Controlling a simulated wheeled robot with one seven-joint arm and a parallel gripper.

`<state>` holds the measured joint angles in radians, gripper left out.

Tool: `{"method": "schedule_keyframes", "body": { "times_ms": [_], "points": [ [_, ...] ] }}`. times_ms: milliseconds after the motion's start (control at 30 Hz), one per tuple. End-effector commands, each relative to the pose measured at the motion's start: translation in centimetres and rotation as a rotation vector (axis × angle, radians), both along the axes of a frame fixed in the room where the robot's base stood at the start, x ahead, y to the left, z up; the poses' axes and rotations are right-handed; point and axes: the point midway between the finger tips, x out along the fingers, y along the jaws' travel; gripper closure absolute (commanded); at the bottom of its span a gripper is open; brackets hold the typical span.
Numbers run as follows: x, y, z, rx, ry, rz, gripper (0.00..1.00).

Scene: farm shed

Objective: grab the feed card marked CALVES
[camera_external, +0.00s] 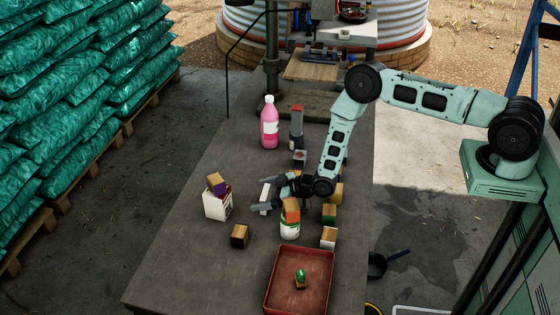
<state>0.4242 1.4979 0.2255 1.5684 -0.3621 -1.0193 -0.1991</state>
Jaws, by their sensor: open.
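No lettering is readable at this size, so I cannot tell which thing is the feed card marked CALVES. My gripper (261,195) is low over the middle of the table, pointing left, with its fingers apart. A narrow white upright piece (265,198) shows between or just behind the fingers; I cannot tell whether they touch it. An orange-and-wood block (291,210) sits on a white-and-green tub (289,229) just in front of my gripper. My arm hides part of the table behind it.
A white box (217,206) with a purple-and-wood block (216,184) on top stands left. A dark-and-wood block (239,236) and red tray (268,283) are in front. A pink bottle (269,123) stands behind. The table's left front is clear.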

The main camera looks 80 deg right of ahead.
Motion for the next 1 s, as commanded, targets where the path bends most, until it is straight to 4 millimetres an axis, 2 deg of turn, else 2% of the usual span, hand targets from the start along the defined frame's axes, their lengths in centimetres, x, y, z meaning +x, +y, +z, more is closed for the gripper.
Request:
{"method": "schedule_keyframes", "body": {
  "times_ms": [133,367,400,500,567,1000],
  "points": [
    [1.0,0.02,-0.37,0.001,0.0,0.0,0.0],
    [1.16,0.02,-0.45,0.001,0.0,0.0,0.0],
    [1.16,0.02,-0.45,0.001,0.0,0.0,0.03],
    [1.15,0.02,-0.44,0.001,0.0,0.0,0.31],
    [1.15,0.02,-0.44,0.001,0.0,0.0,0.45],
    [1.16,0.02,0.16,0.001,0.0,0.0,0.46]
  ]
}}
